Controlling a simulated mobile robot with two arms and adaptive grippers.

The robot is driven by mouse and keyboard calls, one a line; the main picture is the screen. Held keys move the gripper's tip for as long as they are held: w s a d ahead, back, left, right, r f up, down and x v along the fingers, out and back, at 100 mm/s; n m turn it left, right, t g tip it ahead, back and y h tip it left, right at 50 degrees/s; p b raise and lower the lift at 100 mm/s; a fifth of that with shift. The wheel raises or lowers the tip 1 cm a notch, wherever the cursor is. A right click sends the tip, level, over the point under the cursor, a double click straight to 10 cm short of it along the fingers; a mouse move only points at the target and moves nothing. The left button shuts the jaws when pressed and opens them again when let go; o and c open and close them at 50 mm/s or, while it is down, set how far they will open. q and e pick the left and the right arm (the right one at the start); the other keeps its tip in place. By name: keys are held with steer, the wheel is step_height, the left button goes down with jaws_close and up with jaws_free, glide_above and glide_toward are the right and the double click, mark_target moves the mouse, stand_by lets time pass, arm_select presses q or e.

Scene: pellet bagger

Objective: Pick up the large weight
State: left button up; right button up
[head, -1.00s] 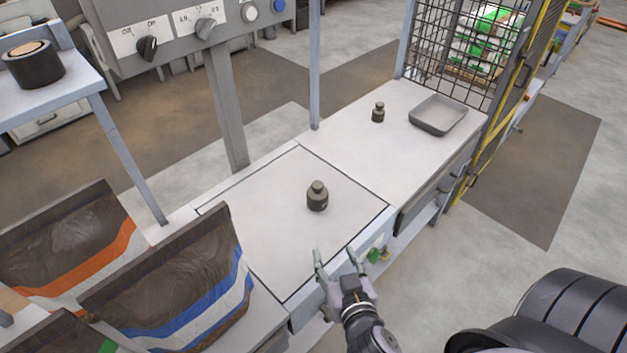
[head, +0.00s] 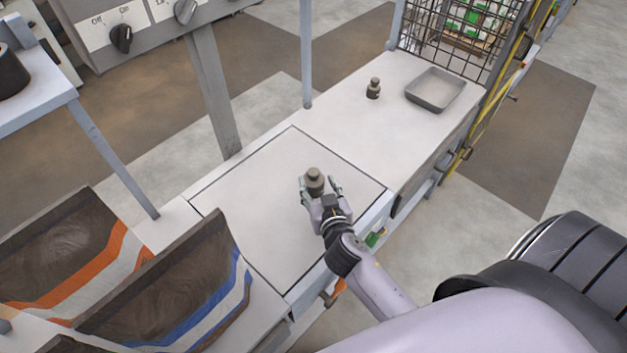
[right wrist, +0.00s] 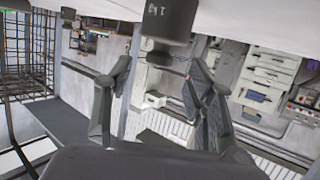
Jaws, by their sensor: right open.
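The large weight (head: 315,180), a dark grey-brown cylinder with a knob on top, stands upright on the square scale plate (head: 250,220). It also shows at the top of the right wrist view (right wrist: 168,22), between and beyond the fingers. My right gripper (head: 321,187) is open, with one finger on each side of the weight. I cannot tell whether either finger touches it. The wrist view shows the two fingers (right wrist: 160,80) apart with nothing held between them. The weight's lower part is partly hidden by the gripper in the head view. My left gripper is not in view.
A smaller weight (head: 373,88) and a grey tray (head: 436,90) stand on the bench to the upper right. Open bags with orange (head: 85,270) and blue (head: 190,305) stripes stand at the lower left. A grey post (head: 213,95) rises behind the plate.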

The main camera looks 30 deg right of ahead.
mark_target(313, 172)
steer(key=shift+w, duration=0.25)
steer(key=shift+w+d, duration=0.15)
steer(key=shift+w, duration=0.2)
steer(key=p+x, duration=0.1)
steer(key=x, duration=0.2)
steer(key=shift+w+d, duration=0.15)
steer(key=shift+w, duration=0.15)
steer(key=shift+w+d+f, duration=0.1)
steer(key=shift+w+f, duration=0.05)
steer(key=shift+w, duration=0.25)
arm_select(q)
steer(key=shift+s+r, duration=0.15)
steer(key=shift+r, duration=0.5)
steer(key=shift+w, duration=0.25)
arm_select(e)
jaws_close()
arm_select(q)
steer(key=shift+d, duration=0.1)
